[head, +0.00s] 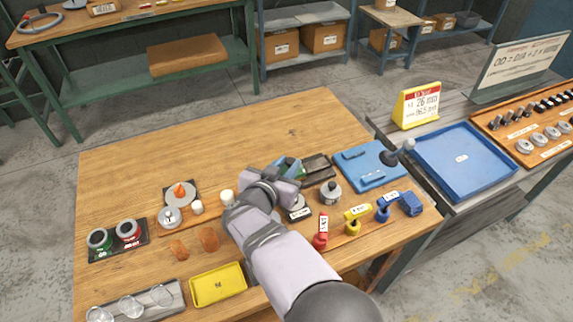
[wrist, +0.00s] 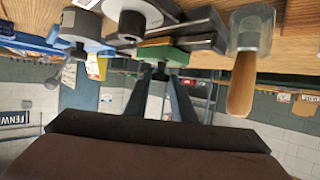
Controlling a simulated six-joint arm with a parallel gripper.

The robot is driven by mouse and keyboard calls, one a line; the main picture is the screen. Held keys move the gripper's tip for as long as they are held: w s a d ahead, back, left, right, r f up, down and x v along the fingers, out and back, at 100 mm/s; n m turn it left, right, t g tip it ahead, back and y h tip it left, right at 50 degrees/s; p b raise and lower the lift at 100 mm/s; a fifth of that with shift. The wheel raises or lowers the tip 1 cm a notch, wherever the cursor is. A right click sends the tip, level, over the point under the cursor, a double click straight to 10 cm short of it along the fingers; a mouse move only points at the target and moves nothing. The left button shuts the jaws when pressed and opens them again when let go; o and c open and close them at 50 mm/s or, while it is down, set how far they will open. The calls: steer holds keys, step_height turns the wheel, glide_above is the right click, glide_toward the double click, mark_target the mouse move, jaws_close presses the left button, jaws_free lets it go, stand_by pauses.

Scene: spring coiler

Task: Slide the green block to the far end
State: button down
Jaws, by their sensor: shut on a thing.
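The green block (wrist: 165,54) sits between my fingertips in the wrist view. In the head view only a small green part (head: 302,172) shows beside my wrist. My gripper (wrist: 162,72) is shut on the block, with its two dark fingers pointing at it. In the head view my gripper (head: 290,167) is mostly covered by my own wrist. A dark track (head: 318,166) lies on the wooden table just right of the green part. How far along the track the block sits is hidden.
A grey round weight-like part (head: 330,194) stands close to the right. Red (head: 321,232), yellow (head: 356,216) and blue (head: 387,207) handled tools stand in front. A blue plate (head: 371,166) lies to the right. The table's back left is clear.

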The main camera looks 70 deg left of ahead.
steer(key=w+p, duration=0.1)
steer(key=w, duration=0.7)
steer(key=shift+w, duration=0.2)
steer(key=c, duration=1.5)
jaws_free()
steer(key=shift+w, duration=0.1)
steer(key=shift+c, duration=0.2)
steer(key=shift+s, duration=0.2)
steer(key=shift+s+d+r, duration=0.1)
steer(key=shift+d, duration=0.05)
steer(key=b+v, duration=0.1)
steer(key=v, duration=0.5)
steer(key=shift+s+d+r, duration=0.15)
steer(key=shift+s+d, duration=0.05)
steer(key=shift+d, duration=0.1)
